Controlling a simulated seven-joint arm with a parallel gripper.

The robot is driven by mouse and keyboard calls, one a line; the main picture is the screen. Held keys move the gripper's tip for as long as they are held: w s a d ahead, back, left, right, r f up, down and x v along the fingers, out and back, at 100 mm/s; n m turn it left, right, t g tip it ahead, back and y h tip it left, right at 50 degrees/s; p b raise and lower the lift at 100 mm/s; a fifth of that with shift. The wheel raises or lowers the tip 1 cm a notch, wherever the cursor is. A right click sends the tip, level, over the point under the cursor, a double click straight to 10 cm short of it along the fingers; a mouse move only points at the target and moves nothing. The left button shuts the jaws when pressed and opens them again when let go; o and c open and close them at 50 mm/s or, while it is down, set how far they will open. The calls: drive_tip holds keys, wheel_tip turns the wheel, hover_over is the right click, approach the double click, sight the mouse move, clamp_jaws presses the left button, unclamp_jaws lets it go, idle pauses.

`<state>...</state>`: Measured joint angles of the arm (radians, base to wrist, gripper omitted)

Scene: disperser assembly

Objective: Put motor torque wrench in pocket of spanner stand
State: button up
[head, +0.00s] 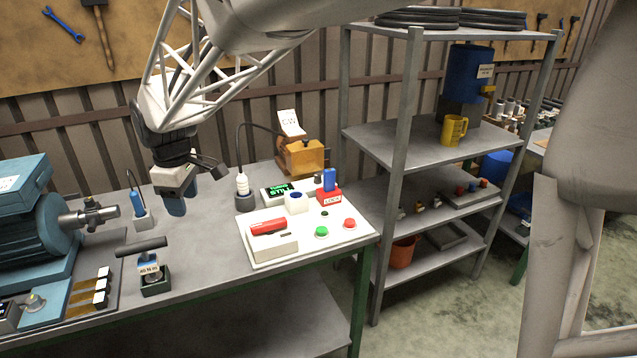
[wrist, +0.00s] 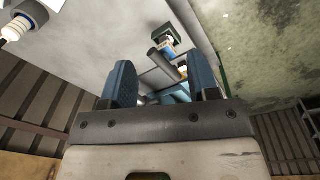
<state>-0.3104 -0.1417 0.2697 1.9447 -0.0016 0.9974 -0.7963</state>
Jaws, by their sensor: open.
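A wrench with a black crossbar handle (head: 142,249) and a blue-and-white label reading about "40 N m" stands upright at a small dark green stand (head: 156,284) near the bench's front. It appears seated in the stand, though its lower end is hidden. In the wrist view the dark handle (wrist: 166,59) and the green-rimmed stand (wrist: 167,38) show beyond my fingers. My gripper (head: 176,204) is open and seems empty, above the bench behind and right of the wrench, apart from it. Its two blue fingers stand wide apart in the wrist view (wrist: 162,82).
A blue motor (head: 35,215) with a metal shaft is at left. A blue-handled tool (head: 138,204) stands in a small holder behind the wrench. A white control panel (head: 300,243) with buttons is at right. Bare bench lies between the wrench and panel.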

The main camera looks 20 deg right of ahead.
drive_tip(key=s+d+m, duration=0.4)
drive_tip(key=s+d, duration=0.2)
drive_tip(key=s, duration=0.4)
drive_tip(key=s+d+f+m+t, duration=0.1)
drive_tip(key=s+d+m, duration=0.3)
drive_tip(key=s+d, duration=0.3)
drive_tip(key=s+d+m, duration=0.4)
drive_tip(key=s+d, duration=0.2)
drive_tip(key=s, duration=0.7)
drive_tip(key=shift+d+f+m+t, duration=0.2)
drive_tip(key=shift+d+m+t, duration=0.05)
drive_tip(key=shift+m+t, duration=0.15)
